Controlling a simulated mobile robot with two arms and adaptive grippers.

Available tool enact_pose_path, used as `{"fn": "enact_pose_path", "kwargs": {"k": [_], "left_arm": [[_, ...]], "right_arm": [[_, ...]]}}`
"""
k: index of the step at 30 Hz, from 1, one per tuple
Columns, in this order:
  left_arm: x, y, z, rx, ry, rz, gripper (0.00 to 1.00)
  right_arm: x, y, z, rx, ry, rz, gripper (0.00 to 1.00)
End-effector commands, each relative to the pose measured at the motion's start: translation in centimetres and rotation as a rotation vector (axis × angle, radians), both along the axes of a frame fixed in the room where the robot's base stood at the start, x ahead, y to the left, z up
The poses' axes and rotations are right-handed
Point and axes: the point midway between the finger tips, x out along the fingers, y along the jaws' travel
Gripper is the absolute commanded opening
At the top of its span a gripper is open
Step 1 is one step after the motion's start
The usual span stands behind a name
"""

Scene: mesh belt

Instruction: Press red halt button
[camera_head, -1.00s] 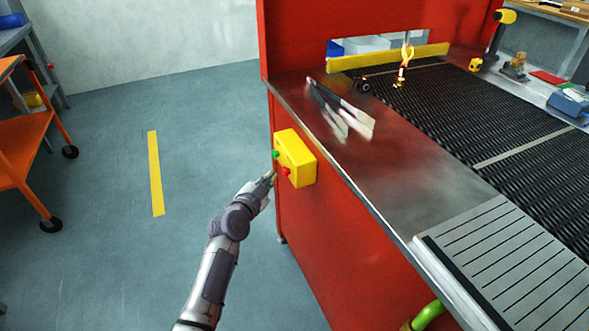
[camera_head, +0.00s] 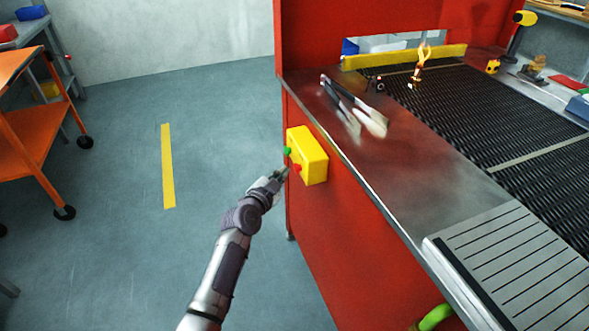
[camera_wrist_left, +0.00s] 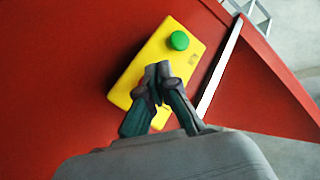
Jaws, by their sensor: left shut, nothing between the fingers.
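A yellow control box (camera_head: 312,155) is fixed to the red side wall of the machine. It carries a green button (camera_head: 287,151) and, below it, a red button (camera_head: 297,168). My left gripper (camera_head: 284,172) is shut and empty, with its fingertips close to the red button. I cannot tell whether they touch it. In the left wrist view the yellow box (camera_wrist_left: 160,60) and green button (camera_wrist_left: 179,40) show clearly. There the shut fingers (camera_wrist_left: 158,68) of the gripper lie over the lower part of the box, and the red button is mostly hidden. My right gripper is not in view.
The red machine has a metal edge ledge (camera_head: 400,180) and a dark mesh belt (camera_head: 490,110). Tongs-like tools (camera_head: 355,108) lie on the ledge, and a small flame (camera_head: 420,62) burns near the belt. An orange cart (camera_head: 25,150) stands left; the floor between is clear.

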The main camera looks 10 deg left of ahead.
Motion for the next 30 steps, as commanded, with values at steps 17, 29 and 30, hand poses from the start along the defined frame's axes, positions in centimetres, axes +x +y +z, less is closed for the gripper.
{"fn": "enact_pose_path", "kwargs": {"k": [17, 29, 30], "left_arm": [[0.14, -0.21, 0.04, 0.001, 0.000, 0.000, 0.00], [0.48, -0.71, 0.01, 0.000, 0.000, 0.000, 0.00], [0.48, -0.71, 0.01, 0.000, 0.000, 0.000, 0.00]], "right_arm": [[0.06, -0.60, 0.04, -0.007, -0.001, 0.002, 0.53], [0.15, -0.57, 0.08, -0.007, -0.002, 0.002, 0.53], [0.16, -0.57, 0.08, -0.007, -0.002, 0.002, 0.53]]}}
